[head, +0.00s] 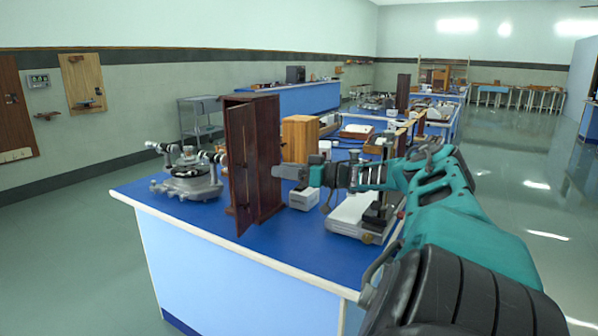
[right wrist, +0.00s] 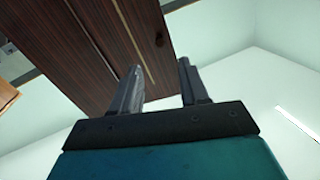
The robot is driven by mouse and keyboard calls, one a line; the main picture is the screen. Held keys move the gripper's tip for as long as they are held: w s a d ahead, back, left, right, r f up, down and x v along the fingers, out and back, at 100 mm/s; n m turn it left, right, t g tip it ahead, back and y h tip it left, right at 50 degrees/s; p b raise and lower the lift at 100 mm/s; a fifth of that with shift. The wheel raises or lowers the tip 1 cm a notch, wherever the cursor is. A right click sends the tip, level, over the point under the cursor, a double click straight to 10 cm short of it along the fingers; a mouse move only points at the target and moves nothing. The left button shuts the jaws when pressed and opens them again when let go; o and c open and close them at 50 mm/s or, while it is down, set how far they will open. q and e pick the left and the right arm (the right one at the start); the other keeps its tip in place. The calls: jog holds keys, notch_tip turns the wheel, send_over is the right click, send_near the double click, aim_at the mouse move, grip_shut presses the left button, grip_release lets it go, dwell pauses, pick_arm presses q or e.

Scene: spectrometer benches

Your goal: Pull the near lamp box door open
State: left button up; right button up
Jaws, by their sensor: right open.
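The near lamp box (head: 267,150) is a tall dark-brown wooden cabinet near the front of the blue bench. Its door (head: 241,170) stands at an angle to the body, partly open, with its lower corner toward the bench's near edge. My right gripper (head: 279,171) reaches in from the right, its tips in front of the box's right side in the picture. In the right wrist view my right gripper (right wrist: 160,68) is open and empty. I cannot tell whether the fingers touch the wood.
A metal instrument (head: 190,180) stands left of the box on the blue bench (head: 210,215). A light-wood box (head: 299,138), a small white box (head: 304,198) and a white device (head: 352,215) stand to the right. The bench's front left is clear.

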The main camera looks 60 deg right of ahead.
jog(key=s, duration=0.3)
jog(key=shift+s+d+p, duration=0.2)
jog(key=shift+d+p, duration=0.05)
jog(key=shift+p, duration=0.1)
dwell(0.4)
